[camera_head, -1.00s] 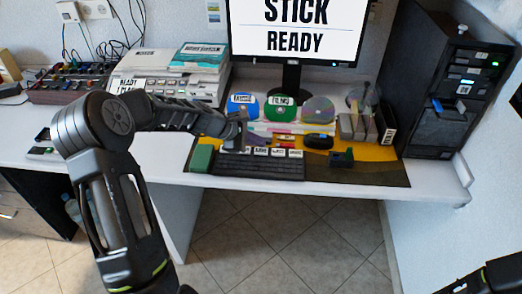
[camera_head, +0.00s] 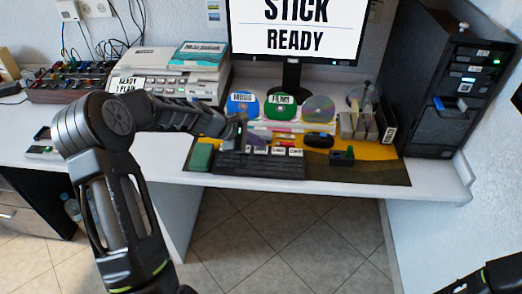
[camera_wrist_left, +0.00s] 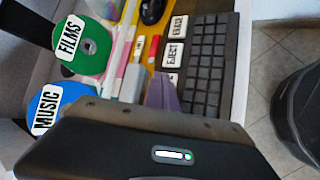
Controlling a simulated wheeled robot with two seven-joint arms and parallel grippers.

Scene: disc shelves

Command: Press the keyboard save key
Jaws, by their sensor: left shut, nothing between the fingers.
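The black keyboard (camera_head: 262,166) lies on the desk mat, with a row of white labelled keys along its back edge. I cannot read a save label in any view. Only my right arm's link shows.
Behind the keyboard stand a blue MUSIC disc (camera_head: 242,104), a green FILMS disc (camera_head: 280,106) and a clear disc (camera_head: 318,108). A monitor (camera_head: 296,30) reads STICK READY. A black computer tower (camera_head: 448,85) stands at right, a printer (camera_head: 160,80) at left.

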